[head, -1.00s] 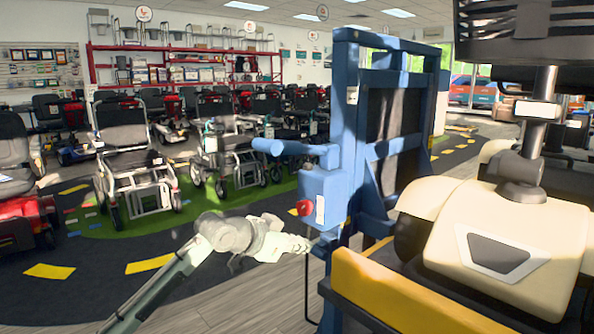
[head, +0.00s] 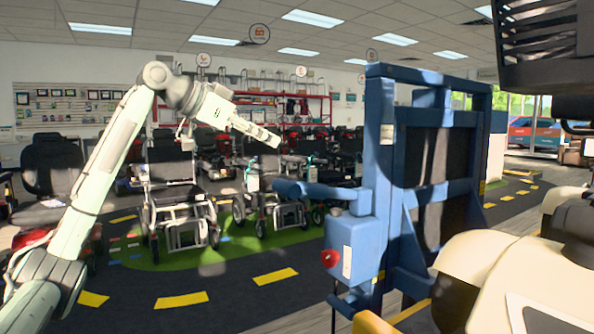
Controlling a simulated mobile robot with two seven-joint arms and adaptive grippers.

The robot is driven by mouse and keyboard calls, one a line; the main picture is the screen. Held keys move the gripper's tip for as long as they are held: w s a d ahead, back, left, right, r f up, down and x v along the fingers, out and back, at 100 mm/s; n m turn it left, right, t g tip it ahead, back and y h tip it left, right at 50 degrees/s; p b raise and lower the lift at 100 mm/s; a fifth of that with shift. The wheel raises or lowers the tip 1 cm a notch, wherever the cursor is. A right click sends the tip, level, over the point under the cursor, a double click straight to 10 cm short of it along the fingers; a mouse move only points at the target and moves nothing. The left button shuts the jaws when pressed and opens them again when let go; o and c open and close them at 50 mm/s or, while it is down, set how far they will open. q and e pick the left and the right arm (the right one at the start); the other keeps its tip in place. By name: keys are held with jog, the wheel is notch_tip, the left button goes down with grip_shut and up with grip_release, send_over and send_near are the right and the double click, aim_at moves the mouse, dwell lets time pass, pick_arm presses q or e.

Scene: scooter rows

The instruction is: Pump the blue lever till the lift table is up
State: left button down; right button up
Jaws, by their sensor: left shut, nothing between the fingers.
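The blue lever (head: 318,191) juts out to the left above the blue box (head: 352,248) on the lift's blue upright frame (head: 379,150). It lies nearly level. The box carries a red knob. A little of the lift table's yellow edge (head: 388,321) shows at the bottom, beside the frame; most of the table is hidden or out of view. My left gripper (head: 272,138) is shut and empty, raised in the picture above and left of the lever's end, with a gap between them. My right gripper is not in view.
A cream-coloured scooter body (head: 500,270) fills the lower right, by the lift. Wheeled chairs (head: 175,195) stand in a row behind my left arm. The dark floor with yellow dashes (head: 180,300) left of the lift is clear.

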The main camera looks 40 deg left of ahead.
pick_arm(q)
send_over(297, 182)
jog(key=d, duration=0.1)
jog(key=f, duration=0.4)
jog(key=shift+w+d+f, duration=0.1)
jog(key=shift+w+f, duration=0.1)
jog(key=shift+w, duration=0.15)
jog(key=f, duration=0.1)
jog(key=f+b, duration=0.1)
jog(key=shift+s+a+f+b, duration=0.15)
jog(key=shift+a+f+b, duration=0.15)
jog(key=shift+a+f, duration=0.1)
jog(key=shift+s+a+f, duration=0.1)
jog(key=shift+a+f, duration=0.1)
jog(key=shift+f, duration=0.3)
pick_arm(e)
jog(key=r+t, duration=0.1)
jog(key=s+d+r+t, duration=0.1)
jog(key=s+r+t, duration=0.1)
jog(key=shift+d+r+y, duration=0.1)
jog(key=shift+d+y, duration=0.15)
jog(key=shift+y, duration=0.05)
pick_arm(q)
jog(key=shift+f, duration=0.1)
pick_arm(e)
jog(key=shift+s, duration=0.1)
